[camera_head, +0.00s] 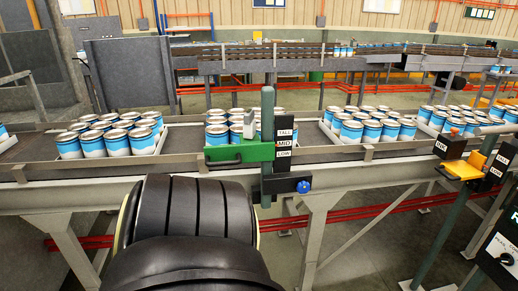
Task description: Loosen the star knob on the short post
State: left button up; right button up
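A dark green upright post (267,145) stands at the near side of the conveyor, with a green bracket (235,153) on it and a plate (284,142) reading TALL, MID and LOW. A blue knob (304,186) sits at the right end of a black block (285,186) low on this post; its star shape is too small to make out. The bracket is level with the MID mark. Neither gripper shows. A large dark rounded part, apparently my own arm, fills the lower left middle and hides what is behind it.
The conveyor rail (345,165) crosses the view, with trays of blue and white cans (110,137) on the belt. At right are a slanted green post (440,240) with a yellow bracket (465,169) and a dark control box (500,245). The floor between the posts looks open.

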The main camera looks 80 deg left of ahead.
aim_at(303, 187)
jog(key=u, duration=2.05)
jog(key=k, duration=0.3)
jog(key=u, duration=0.3)
jog(key=i, duration=0.45)
